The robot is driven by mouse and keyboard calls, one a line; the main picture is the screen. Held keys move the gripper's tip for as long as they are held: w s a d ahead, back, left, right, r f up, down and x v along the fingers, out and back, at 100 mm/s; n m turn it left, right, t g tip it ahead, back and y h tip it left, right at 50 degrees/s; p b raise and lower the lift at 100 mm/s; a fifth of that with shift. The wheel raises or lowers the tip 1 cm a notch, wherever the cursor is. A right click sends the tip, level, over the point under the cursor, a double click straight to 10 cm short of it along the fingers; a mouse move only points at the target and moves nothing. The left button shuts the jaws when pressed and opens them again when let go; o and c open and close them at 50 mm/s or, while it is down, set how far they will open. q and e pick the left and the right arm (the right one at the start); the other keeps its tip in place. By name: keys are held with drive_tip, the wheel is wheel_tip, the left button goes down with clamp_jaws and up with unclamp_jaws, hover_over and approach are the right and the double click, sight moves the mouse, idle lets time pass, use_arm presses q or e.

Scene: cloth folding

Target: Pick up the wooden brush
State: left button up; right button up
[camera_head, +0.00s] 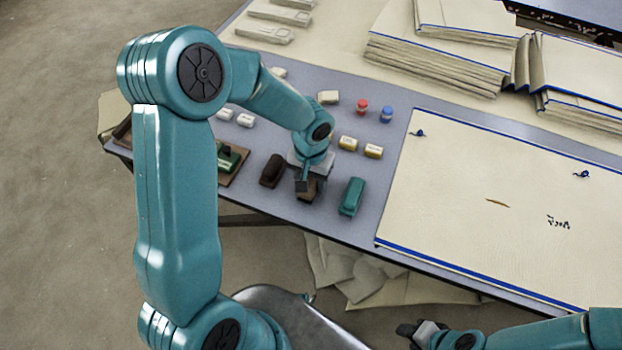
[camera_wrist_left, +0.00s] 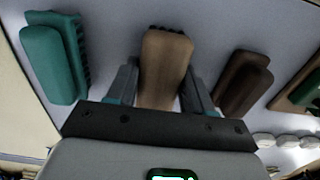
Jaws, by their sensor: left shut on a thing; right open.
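The wooden brush (camera_wrist_left: 165,65) is light brown and lies between the two fingers of my left gripper (camera_wrist_left: 158,88) in the left wrist view. My left gripper is shut on it. In the head view the brush (camera_head: 309,190) shows below the left gripper (camera_head: 303,183), partly hidden by it, at the table's front edge area. I cannot tell whether the brush still touches the table. My right gripper (camera_head: 416,330) is open and empty at the bottom of the head view, in front of the table and far from the brush.
A dark brown brush (camera_head: 272,170) lies just left of the held brush, and a teal brush (camera_head: 351,196) lies to its right. A cream cloth with blue edges (camera_head: 470,200) covers the table's right part. Small blocks (camera_head: 348,143) and a tray (camera_head: 236,172) stand nearby.

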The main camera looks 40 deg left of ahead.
use_arm(q)
wheel_tip(320, 180, up, 20)
drive_tip(key=p, duration=0.2)
drive_tip(key=o, duration=0.6)
drive_tip(key=shift+c, duration=0.2)
drive_tip(key=shift+f, duration=0.1)
drive_tip(key=c, duration=0.4)
